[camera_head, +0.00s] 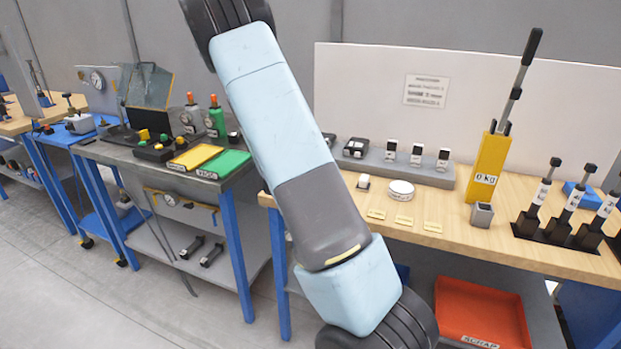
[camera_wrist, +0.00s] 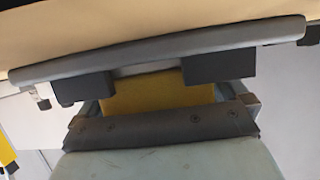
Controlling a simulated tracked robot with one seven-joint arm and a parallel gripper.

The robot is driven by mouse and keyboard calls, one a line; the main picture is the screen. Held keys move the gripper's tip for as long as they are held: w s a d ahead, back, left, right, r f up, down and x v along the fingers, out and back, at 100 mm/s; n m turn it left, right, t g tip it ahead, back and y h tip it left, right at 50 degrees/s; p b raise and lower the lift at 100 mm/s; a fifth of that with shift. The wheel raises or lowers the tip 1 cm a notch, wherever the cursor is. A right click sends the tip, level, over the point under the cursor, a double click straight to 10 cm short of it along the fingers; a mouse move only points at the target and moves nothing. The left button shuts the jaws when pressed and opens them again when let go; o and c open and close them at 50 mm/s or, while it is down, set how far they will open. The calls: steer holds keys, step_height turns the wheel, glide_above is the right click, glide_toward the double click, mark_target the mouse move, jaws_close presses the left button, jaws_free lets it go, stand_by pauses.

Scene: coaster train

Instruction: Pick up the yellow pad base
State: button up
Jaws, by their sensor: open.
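In the head view, a flat yellow pad (camera_head: 195,157) lies beside a green pad at the front of the left bench. A taller yellow block (camera_head: 488,168) marked 0 kg, with a black lever, stands on the wooden bench at right. My gripper is outside the head view; my pale blue arm crosses its middle. In the wrist view, two dark blocks that look like the fingers of my gripper (camera_wrist: 148,76) are apart. A yellow surface (camera_wrist: 155,95) shows behind the gap; I cannot tell what it belongs to. Nothing is clearly held.
The green pad (camera_head: 222,164) lies right of the yellow one. The wooden bench (camera_head: 560,250) carries small blocks, a round white tin (camera_head: 401,190) and a black rack (camera_head: 560,232). A red scrap bin (camera_head: 482,313) sits below.

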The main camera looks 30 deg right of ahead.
steer(key=c, duration=1)
steer(key=shift+r, duration=0.1)
